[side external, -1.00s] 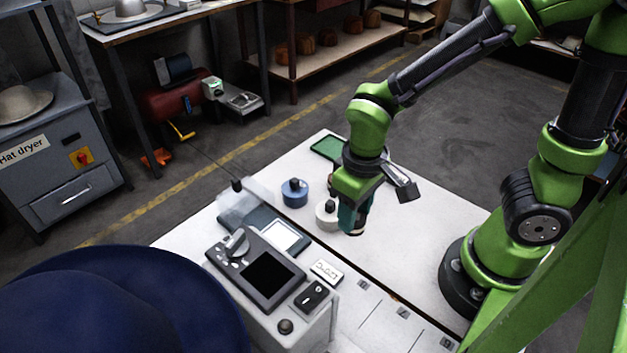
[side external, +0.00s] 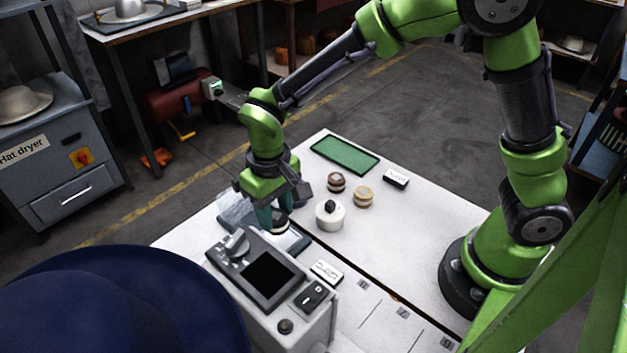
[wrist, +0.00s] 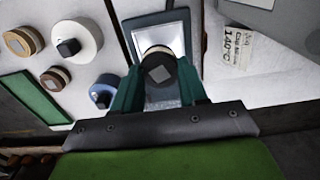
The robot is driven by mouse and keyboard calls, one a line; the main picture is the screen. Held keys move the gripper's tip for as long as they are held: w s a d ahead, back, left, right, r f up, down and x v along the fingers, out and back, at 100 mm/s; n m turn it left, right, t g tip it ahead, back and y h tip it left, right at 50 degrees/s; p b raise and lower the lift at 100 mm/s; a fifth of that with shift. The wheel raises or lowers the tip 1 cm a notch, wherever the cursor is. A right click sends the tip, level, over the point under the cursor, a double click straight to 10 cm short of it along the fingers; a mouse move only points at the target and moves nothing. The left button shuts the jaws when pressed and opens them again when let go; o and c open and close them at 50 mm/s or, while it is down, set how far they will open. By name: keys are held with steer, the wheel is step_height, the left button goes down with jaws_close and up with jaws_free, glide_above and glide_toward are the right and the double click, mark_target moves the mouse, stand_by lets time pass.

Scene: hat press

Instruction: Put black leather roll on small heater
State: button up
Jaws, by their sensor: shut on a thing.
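My gripper (side external: 272,214) is shut on the black leather roll (side external: 281,228), a short round piece with a dark side and a pale band. In the wrist view the roll (wrist: 158,62) sits between the teal fingers (wrist: 158,84), with a grey square on its top. The small heater (side external: 298,245) is a dark slab with a bright plate, beside the control box. Its dark frame also shows in the wrist view (wrist: 150,18). The roll is over the heater's plate; I cannot tell whether it touches. My gripper hides part of the heater.
A white pot with a black knob (side external: 329,215) and a blue pot (wrist: 103,92) stand close by. Two brown rolls (side external: 336,182) (side external: 363,196) and a green tray (side external: 345,154) are further back. The control box (side external: 268,278) rises in front. A blue hat (side external: 120,300) fills the lower left.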

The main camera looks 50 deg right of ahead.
mark_target(274, 215)
steer(key=shift+w+f, duration=0.1)
steer(key=shift+f, duration=1.65)
steer(key=shift+f, duration=0.2)
steer(key=o, duration=1)
steer(key=shift+o, duration=0.2)
